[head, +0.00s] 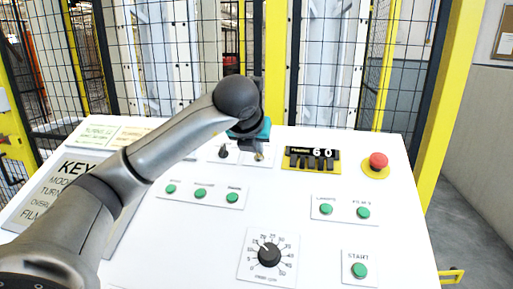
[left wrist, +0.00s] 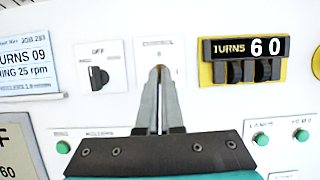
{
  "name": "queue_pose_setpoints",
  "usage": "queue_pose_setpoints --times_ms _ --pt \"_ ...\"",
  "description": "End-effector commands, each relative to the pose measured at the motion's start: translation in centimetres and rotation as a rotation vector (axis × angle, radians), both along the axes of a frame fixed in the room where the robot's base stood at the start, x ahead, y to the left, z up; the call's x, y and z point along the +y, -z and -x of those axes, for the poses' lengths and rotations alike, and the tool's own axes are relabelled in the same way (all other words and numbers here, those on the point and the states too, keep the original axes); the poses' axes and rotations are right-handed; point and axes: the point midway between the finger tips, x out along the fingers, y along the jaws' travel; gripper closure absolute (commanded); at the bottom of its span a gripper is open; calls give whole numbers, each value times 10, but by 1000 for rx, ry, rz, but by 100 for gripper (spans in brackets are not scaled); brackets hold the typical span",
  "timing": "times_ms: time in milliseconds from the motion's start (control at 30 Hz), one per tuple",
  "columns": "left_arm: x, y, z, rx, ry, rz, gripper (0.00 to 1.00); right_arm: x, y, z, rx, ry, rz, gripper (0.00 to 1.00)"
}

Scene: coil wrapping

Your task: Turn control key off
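The control key sits in the small white plate labelled CONTROL (left wrist: 171,47) on the panel, with marks 0 and I. My left gripper (left wrist: 160,72) reaches straight at this plate in the left wrist view. Its two fingers lie close together around the key, which they mostly hide, so the key's angle cannot be read. In the head view my left gripper (head: 257,140) is over the same plate, just left of the counter, and a small brass-coloured bit of the key (head: 259,156) shows under it. My right gripper is in neither view.
A black selector knob (left wrist: 98,78) marked OFF is left of the key. The yellow-framed TURNS counter (left wrist: 250,60) reading 60 is close on the right. A red emergency button (head: 378,161), green buttons and a dial (head: 268,254) share the white panel. A mesh fence stands behind.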

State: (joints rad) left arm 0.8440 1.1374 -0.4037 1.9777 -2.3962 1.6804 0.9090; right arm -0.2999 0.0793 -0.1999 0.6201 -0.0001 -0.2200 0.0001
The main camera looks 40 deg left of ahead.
Motion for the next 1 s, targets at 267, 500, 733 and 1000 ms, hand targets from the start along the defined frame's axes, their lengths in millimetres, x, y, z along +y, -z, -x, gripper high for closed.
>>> queue_pose_setpoints --times_ms 267,500,733,1000 --pt "0 1 0 1 -2 2 94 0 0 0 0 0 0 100" --pt "0 0 0 1 -1 2 67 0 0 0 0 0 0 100" --pt "0 0 0 1 0 0 66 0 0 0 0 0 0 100" --pt "-10 -20 17 -5 2 -2 66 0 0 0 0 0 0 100"
